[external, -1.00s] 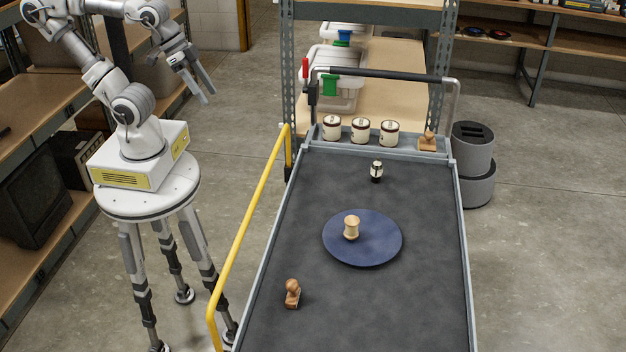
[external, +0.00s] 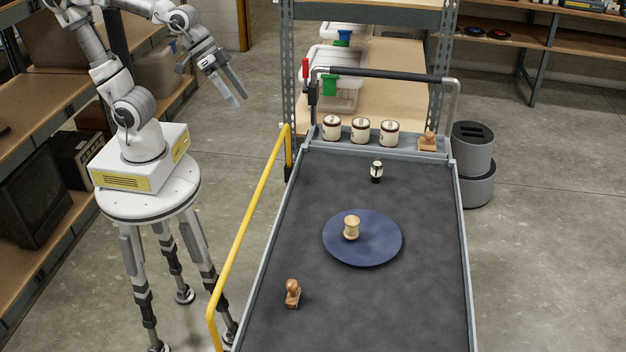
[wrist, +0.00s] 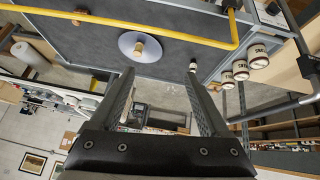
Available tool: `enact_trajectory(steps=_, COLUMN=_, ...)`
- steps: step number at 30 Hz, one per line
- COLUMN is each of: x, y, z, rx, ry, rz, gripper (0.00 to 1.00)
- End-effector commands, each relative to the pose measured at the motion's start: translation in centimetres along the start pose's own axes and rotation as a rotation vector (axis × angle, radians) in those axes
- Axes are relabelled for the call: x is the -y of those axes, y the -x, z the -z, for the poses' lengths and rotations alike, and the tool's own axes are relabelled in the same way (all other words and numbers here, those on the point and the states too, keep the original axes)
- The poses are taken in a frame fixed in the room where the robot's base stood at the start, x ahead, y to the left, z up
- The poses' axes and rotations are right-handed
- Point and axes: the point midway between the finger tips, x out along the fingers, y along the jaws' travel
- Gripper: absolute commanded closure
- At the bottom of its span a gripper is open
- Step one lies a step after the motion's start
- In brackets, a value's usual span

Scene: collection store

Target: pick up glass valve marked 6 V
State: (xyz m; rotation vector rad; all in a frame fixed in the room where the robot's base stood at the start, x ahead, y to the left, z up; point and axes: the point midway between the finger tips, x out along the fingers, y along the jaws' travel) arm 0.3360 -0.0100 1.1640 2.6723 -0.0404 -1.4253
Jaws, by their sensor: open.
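A small upright piece with a pale top and black base (external: 376,171), which looks like the glass valve, stands on the dark cart top, behind the blue disc. It also shows in the wrist view (wrist: 193,66), near the tip of one finger. Its marking is too small to read. My gripper (external: 239,100) is open and empty, in the air left of the cart and well apart from the valve. Its two fingers (wrist: 160,74) reach up into the wrist view with nothing between them.
A wooden spool (external: 351,228) stands on the blue disc (external: 380,252). A wooden stamp (external: 292,294) is front left; another (external: 427,142) sits on the back ledge beside several white jars (external: 360,130). A yellow rail (external: 250,222) runs along the cart's left side.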

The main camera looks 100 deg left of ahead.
Motion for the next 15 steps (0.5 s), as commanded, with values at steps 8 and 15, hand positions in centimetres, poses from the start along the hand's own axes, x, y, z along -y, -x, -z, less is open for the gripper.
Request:
enact_trajectory(steps=8, x=0.6, y=-8.9, z=7.4, rx=-0.117, ry=0.12, rz=-0.014, gripper=0.2)
enact_trajectory(steps=15, x=3.0, y=-17.3, z=12.1, rx=-0.231, ry=0.213, rz=0.047, gripper=0.2)
